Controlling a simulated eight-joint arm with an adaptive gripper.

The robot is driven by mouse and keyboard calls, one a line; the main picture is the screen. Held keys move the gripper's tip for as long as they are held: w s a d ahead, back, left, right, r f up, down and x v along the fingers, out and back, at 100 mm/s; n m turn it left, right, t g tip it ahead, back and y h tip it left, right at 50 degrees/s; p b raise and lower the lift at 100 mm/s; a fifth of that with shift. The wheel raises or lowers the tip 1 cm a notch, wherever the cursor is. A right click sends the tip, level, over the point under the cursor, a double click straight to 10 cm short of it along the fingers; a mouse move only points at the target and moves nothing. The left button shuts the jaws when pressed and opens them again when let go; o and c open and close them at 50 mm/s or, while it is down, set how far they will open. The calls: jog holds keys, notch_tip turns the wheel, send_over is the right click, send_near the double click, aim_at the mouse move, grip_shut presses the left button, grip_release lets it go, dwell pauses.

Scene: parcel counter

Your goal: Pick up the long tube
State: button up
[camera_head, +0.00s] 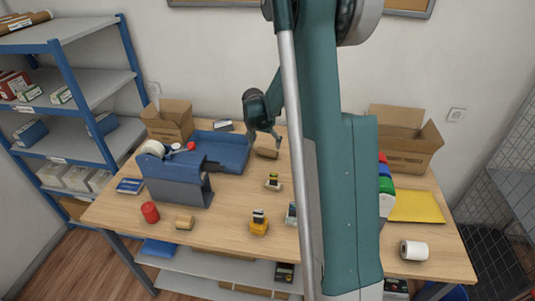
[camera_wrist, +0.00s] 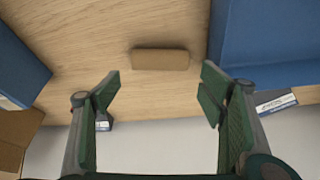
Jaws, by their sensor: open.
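A brown tube-like piece (camera_wrist: 160,60) lies on its side on the wooden table in the wrist view, across the picture between the two fingers and beyond their tips. It also shows as a small brown piece (camera_head: 267,153) in the head view, near the back edge of the table, right of the blue tray. My gripper (camera_head: 265,140) is just above it, pointing down. In the wrist view my gripper (camera_wrist: 161,93) is open and empty, its green pads wide apart. I see no contact with the tube.
The blue tray (camera_head: 228,152) is close on the left. Cardboard boxes stand at the back, left (camera_head: 168,123) and right (camera_head: 403,143). A yellow stamp-like object (camera_head: 259,224), a red cylinder (camera_head: 150,212) and a white roll (camera_head: 414,250) stand nearer the front. Long brown tubes (camera_head: 27,20) lie on the shelf.

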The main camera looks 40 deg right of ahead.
aim_at(268, 150)
jog(key=shift+f, duration=0.1)
jog(key=shift+x, duration=1.15)
jog(key=shift+d+f, duration=0.1)
jog(key=shift+x, duration=2.5)
jog(key=shift+c, duration=0.3)
jog(key=c, duration=0.4)
jog(key=shift+c, duration=0.2)
jog(key=shift+r, duration=5)
